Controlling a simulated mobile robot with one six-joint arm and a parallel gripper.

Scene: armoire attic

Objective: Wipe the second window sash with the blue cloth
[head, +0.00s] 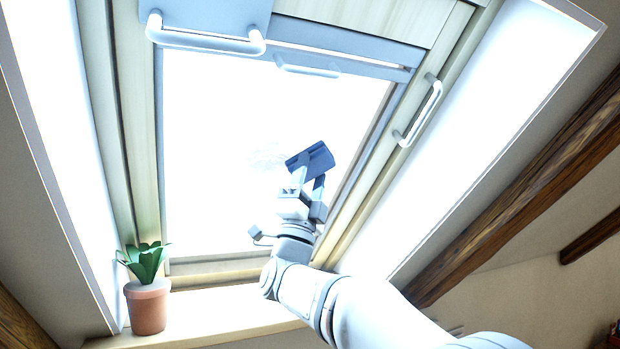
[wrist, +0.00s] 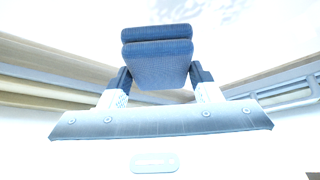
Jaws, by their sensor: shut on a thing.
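The blue cloth (head: 310,158) is a folded dark blue pad in my gripper, in front of the bright window pane (head: 220,130). In the wrist view the cloth (wrist: 158,58) sits between the two fingers. My gripper (head: 308,183) is shut on it. A faint greyish smudge (head: 265,156) shows on the pane just left of the cloth. I cannot tell whether the cloth touches the glass. The window sash has a pale wooden frame (head: 205,268) and a white handle (head: 306,69) at its top. Which sash is the second one I cannot tell.
A potted plant (head: 147,305) stands on the sill (head: 215,318) at the lower left. A large white handle (head: 205,40) is at the top, and another handle (head: 418,112) is on the right frame. Wooden beams (head: 520,200) cross the sloped wall at right.

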